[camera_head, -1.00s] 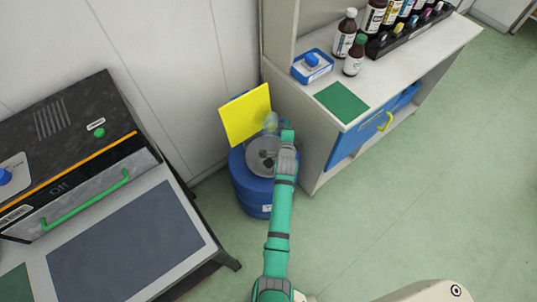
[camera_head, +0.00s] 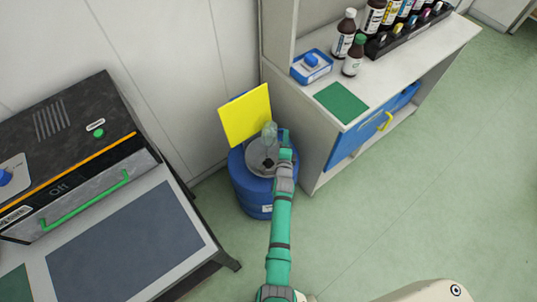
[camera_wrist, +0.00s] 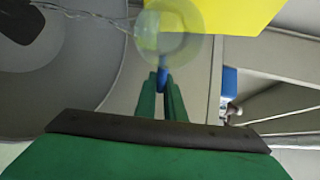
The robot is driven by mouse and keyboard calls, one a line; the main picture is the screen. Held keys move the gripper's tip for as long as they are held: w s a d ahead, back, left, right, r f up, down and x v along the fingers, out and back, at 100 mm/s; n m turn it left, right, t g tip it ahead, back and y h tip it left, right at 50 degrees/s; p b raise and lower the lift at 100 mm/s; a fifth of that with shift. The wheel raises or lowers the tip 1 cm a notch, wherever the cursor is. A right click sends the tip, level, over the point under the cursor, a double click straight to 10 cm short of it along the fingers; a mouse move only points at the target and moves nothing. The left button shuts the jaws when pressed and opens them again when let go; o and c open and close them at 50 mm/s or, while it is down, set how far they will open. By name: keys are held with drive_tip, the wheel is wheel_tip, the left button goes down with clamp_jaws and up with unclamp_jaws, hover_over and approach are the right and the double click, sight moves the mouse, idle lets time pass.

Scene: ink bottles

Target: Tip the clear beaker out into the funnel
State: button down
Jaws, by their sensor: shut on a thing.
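The clear beaker (camera_head: 269,132) is held at the end of my arm, over the far side of the grey funnel (camera_head: 253,164). The funnel sits on top of a blue drum (camera_head: 250,195). My gripper (camera_head: 282,137) is shut on the beaker, at its right side. In the wrist view, the beaker (camera_wrist: 168,38) is at the fingertips of my gripper (camera_wrist: 163,85) and looks tilted to the left. Thin, clear, wavy streaks run left from it over the funnel (camera_wrist: 98,70) and its dark centre. How much the beaker holds, I cannot tell.
A yellow panel (camera_head: 245,115) stands upright behind the funnel, close to the beaker. A white cabinet (camera_head: 312,150) with bottles on top is just right of the drum. A dark machine (camera_head: 75,150) on a bench stands at left. The floor at right is clear.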

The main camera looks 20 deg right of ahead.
drive_tip(key=shift+s+f, duration=0.1)
drive_tip(key=shift+f, duration=0.2)
drive_tip(key=shift+r+t, duration=0.25)
drive_tip(key=shift+t, duration=0.05)
drive_tip(key=shift+s+r+t, duration=0.1)
drive_tip(key=shift+r+t, duration=0.15)
drive_tip(key=shift+t, duration=0.05)
drive_tip(key=shift+s+a+r+t+h, duration=0.1)
drive_tip(key=shift+r+t+h, duration=0.2)
drive_tip(key=shift+r, duration=0.2)
drive_tip(key=shift+s+a+r+t+h, duration=0.1)
drive_tip(key=shift+r+t+h, duration=0.1)
drive_tip(key=shift+r+t, duration=0.25)
idle(0.3)
drive_tip(key=shift+s+r+t, duration=0.15)
drive_tip(key=shift+r+t, duration=0.1)
drive_tip(key=shift+r, duration=0.05)
drive_tip(key=shift+s+r+t+h+b, duration=0.6)
drive_tip(key=shift+s+r+t+h, duration=0.55)
drive_tip(key=shift+r+t, duration=1.7)
drive_tip(key=shift+w+a+f+g+y, duration=0.1)
drive_tip(key=shift+w+f+g+y, duration=0.2)
drive_tip(key=shift+f+g, duration=0.45)
drive_tip(key=shift+w+d+f+g+y, duration=0.1)
drive_tip(key=shift+w+f+g+y, duration=0.2)
drive_tip(key=shift+f+g, duration=0.4)
drive_tip(key=shift+w+a+f+g+y, duration=0.15)
drive_tip(key=shift+w+f+g, duration=0.25)
drive_tip(key=shift+f+g, duration=0.35)
